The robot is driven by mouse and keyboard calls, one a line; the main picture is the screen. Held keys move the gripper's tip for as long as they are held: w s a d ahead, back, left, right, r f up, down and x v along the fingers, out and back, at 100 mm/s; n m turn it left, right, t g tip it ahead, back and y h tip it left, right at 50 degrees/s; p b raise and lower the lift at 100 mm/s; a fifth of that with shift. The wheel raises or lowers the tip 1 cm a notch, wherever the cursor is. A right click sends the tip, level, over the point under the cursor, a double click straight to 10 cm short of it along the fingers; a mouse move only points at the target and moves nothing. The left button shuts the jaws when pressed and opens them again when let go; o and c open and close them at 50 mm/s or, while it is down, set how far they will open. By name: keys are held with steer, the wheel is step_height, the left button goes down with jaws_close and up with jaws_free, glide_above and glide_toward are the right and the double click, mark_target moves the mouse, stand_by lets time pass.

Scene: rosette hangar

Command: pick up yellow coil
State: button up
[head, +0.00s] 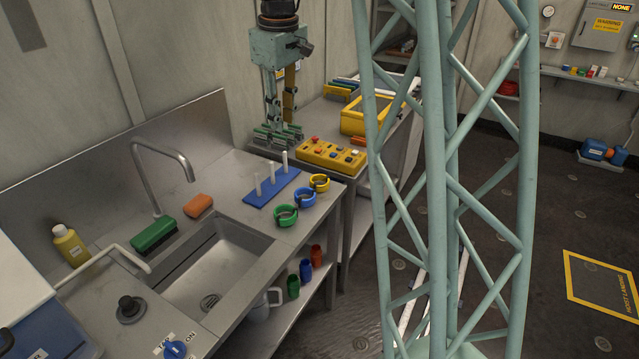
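The yellow coil (319,184) is a ring lying on the steel counter near its right edge, at the far end of a row of three. The blue coil (305,198) and the green coil (286,216) lie in front of it, towards the sink. My gripper (278,128) hangs pointing down at the back, over the far bench area, behind and left of the yellow coil. Its two fingers look apart, and I see nothing held between them. Their tips are hard to separate from the green and grey items behind.
A blue base with three white pegs (271,188) stands left of the coils. A yellow button box (331,154) lies beyond them. The sink (215,262), faucet (163,172), green brush (154,234) and orange sponge (199,205) are nearer. A pale green lattice column (446,200) blocks the view right of centre.

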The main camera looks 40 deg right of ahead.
steer(key=w+d+f+n+p, duration=0.1)
steer(key=w+d+f, duration=0.6)
steer(key=d+f, duration=0.4)
steer(key=g+p, duration=0.1)
glide_above(323, 174)
step_height(323, 174, down, 11)
steer(key=shift+s+d+n+y, duration=0.1)
steer(key=shift+d+n+y, duration=0.1)
steer(key=shift+n+y, duration=0.15)
steer(key=shift+f, duration=0.1)
step_height(323, 174, down, 7)
steer(key=shift+f, duration=0.7)
steer(key=shift+f, duration=0.1)
steer(key=shift+a+f, duration=0.1)
steer(key=shift+f, duration=2.4)
